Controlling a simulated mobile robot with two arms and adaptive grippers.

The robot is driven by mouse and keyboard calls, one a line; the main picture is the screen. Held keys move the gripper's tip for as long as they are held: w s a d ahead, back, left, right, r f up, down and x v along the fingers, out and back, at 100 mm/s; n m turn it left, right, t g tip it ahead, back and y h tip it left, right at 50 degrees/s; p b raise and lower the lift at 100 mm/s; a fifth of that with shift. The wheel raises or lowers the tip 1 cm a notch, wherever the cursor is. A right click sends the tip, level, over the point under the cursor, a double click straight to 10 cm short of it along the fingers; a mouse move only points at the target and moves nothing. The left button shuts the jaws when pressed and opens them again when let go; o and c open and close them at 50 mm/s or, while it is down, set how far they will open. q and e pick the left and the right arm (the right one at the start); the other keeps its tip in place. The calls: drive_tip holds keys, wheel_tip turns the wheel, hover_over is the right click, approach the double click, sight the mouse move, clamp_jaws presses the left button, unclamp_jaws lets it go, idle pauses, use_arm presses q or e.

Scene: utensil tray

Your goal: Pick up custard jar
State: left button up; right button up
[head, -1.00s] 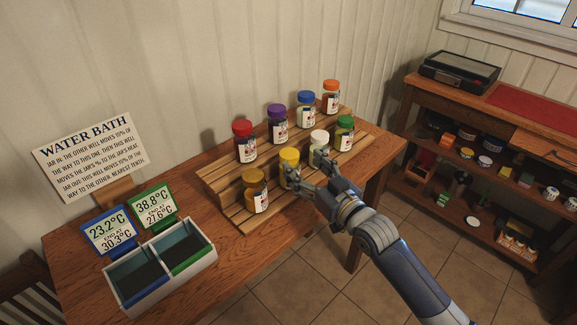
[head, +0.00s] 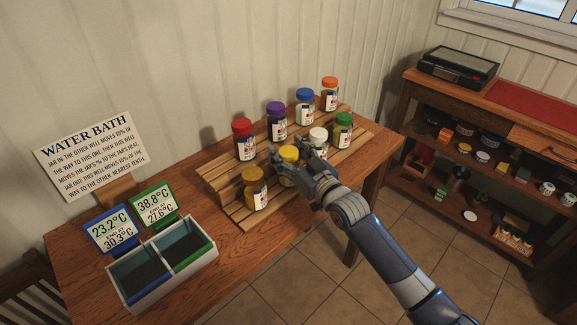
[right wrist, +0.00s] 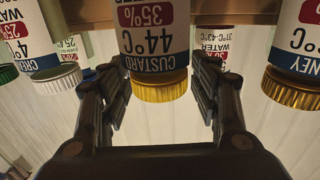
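The custard jar (head: 287,180) has a yellow lid and stands on the front step of the wooden rack. In the right wrist view its label reads CUSTARD, 44°C, 35% (right wrist: 156,45), and the picture is upside down. My right gripper (head: 290,157) is at this jar, partly hiding it in the head view. In the right wrist view the gripper (right wrist: 160,95) is open, with one finger on each side of the jar and a visible gap at both sides. My left gripper is not in view.
An amber-lidded jar (head: 255,190) and a white-lidded jar (head: 318,138) stand close on either side. A green-lidded jar (head: 342,132) is further right. Red (head: 243,140), purple, blue and orange-lidded jars stand behind. The two-well water bath (head: 160,288) is at left.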

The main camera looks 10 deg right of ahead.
clamp_jaws()
drive_tip(key=shift+r, duration=0.2)
